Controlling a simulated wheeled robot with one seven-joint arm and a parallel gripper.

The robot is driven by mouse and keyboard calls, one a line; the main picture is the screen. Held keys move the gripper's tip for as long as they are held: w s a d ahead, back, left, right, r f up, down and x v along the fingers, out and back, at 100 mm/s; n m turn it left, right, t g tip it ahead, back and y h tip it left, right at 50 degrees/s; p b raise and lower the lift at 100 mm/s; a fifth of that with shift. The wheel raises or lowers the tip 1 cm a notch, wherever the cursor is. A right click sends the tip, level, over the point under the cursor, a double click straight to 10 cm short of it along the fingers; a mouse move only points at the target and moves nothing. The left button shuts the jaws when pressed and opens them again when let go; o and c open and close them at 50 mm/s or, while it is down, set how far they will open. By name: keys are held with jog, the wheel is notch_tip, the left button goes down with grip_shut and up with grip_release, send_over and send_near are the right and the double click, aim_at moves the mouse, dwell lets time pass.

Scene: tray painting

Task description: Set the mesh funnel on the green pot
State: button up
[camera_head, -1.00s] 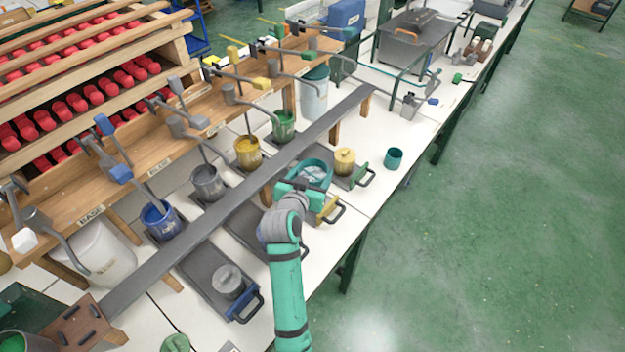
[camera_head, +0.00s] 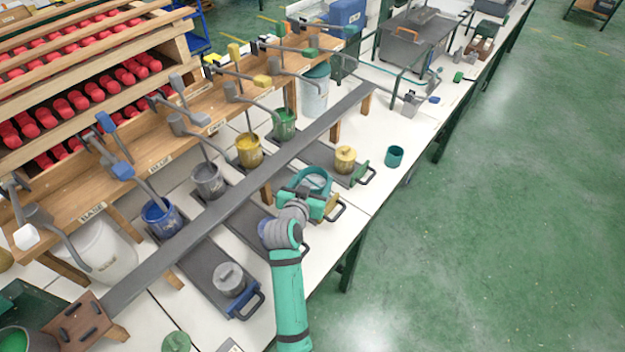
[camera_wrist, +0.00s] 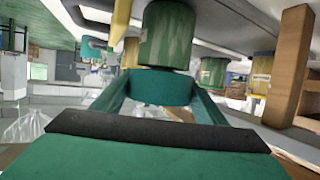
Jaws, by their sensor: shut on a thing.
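The mesh funnel (camera_head: 317,178) shows in the head view as a teal ring, above the middle sliding tray. My gripper (camera_head: 306,197) is shut on its near side. In the wrist view, which looks upside down, the funnel's teal band (camera_wrist: 160,88) and side arms lie just ahead of the dark jaw edge. A streaked green pot (camera_wrist: 168,36) stands close beyond the band, its rim end near it. I cannot tell whether funnel and pot touch. In the head view the pot is mostly hidden by my gripper and the funnel.
A grey pot (camera_head: 229,279) sits on the near tray. A long grey rail (camera_head: 240,200) runs behind.

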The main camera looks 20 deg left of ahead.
jog(key=o, duration=1)
jog(key=shift+o, duration=0.2)
jog(key=shift+w, duration=0.1)
jog(key=shift+r, duration=0.25)
jog(key=v, duration=1.2)
jog(key=shift+r, duration=0.4)
